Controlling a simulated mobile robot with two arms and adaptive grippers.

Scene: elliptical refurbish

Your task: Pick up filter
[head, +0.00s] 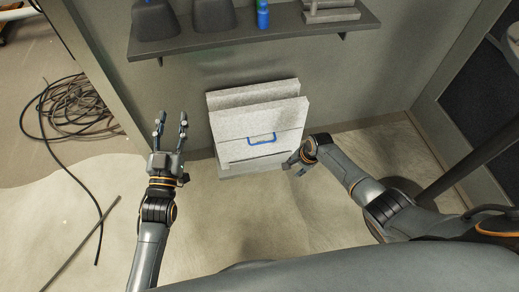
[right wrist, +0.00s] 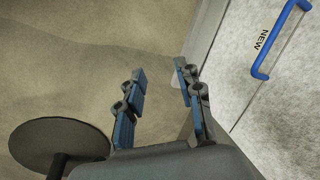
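The filter (head: 266,122) is a light grey slab with a blue handle (head: 262,139), leaning upright in a low grey holder on the floor, with a second grey slab (head: 230,98) behind it. In the right wrist view the filter (right wrist: 283,112) shows its blue handle (right wrist: 272,42) and the word NEW. My right gripper (head: 289,165) is at the filter's lower right; its fingers (right wrist: 158,80) are apart with floor visible between them, and the handle lies outside them. My left gripper (head: 171,116) is open and empty, left of the filter.
A dark wall shelf (head: 250,38) above the filter holds dark bins, a blue bottle (head: 262,14) and grey blocks. Coiled black cable (head: 75,110) lies on the floor at the left. A dark pole (head: 465,160) stands at the right. Floor in front is clear.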

